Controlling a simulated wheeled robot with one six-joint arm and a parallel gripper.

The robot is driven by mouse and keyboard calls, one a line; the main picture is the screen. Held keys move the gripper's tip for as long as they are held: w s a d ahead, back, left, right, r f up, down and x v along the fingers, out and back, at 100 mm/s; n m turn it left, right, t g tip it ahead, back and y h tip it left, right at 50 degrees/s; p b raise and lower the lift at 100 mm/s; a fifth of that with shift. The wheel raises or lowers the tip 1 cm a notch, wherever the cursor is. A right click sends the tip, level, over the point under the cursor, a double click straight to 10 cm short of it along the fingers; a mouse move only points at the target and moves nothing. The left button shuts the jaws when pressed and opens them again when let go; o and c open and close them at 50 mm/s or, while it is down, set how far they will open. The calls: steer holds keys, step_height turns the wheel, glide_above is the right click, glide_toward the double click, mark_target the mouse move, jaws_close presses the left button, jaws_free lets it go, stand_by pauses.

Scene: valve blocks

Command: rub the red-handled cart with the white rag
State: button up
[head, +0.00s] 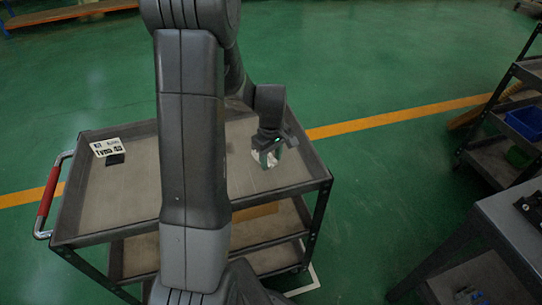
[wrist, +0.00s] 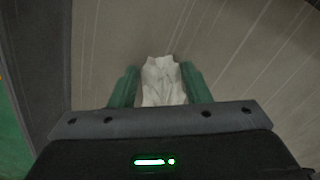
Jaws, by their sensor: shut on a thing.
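The red-handled cart (head: 130,200) stands in front of me in the head view, its red handle (head: 48,190) on the left end. Its grey top tray also fills most of the wrist view (wrist: 240,50). My gripper (head: 268,157) is over the right part of the top tray. In the wrist view its green fingers (wrist: 160,88) are shut on the white rag (wrist: 161,80), which bunches between them and sticks out past the tips. I cannot tell whether the rag touches the tray. My arm hides the middle of the cart.
A small white sign with black lettering (head: 108,147) stands on the tray's left part. A shelf cart with blue and green bins (head: 522,122) is at the right, and a grey table (head: 500,222) at the lower right. Green floor lies open behind.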

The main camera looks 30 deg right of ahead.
steer(key=shift+r+p, duration=2)
steer(key=shift+r, duration=0.95)
steer(key=shift+r+p, duration=1.15)
steer(key=shift+r, duration=0.4)
